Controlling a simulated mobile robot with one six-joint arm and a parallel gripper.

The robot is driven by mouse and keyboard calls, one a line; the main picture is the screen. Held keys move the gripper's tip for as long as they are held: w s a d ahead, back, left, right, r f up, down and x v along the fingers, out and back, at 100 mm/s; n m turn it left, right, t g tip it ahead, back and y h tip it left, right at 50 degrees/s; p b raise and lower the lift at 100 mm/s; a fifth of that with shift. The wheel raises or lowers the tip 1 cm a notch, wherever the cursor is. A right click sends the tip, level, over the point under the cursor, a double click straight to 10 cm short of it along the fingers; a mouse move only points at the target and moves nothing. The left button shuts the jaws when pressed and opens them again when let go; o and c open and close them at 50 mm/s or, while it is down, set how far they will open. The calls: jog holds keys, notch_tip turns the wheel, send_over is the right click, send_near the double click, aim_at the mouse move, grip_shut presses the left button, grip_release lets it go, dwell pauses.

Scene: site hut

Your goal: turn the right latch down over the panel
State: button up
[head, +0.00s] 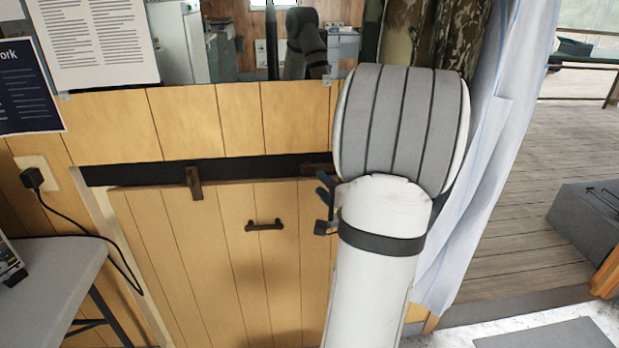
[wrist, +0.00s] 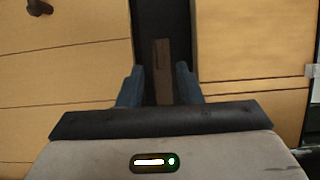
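The right latch (head: 316,168) is a brown bar lying level along the black strip above the wooden panel (head: 225,275); my arm hides its right part. In the wrist view the right latch (wrist: 162,55) lies along the strip, between the two blue fingers of my gripper (wrist: 159,76). The fingers are open, with a narrow gap visible on each side of the latch. In the head view my gripper (head: 325,189) is partly hidden by my wrist, just below the latch. The left latch (head: 194,183) points down over the panel's top edge.
A dark handle (head: 265,226) is on the panel's front. The black strip (head: 135,172) runs above the panel. A grey table (head: 50,275) and a black cable (head: 110,241) are at left. A pale curtain (head: 480,170) hangs at right, close to my arm.

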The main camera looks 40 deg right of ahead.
aim_at(313, 175)
jog(key=w, duration=0.4)
jog(key=w+d, duration=0.1)
jog(key=w, duration=0.1)
jog(key=shift+w+b, duration=0.25)
jog(key=shift+b, duration=0.1)
grip_shut()
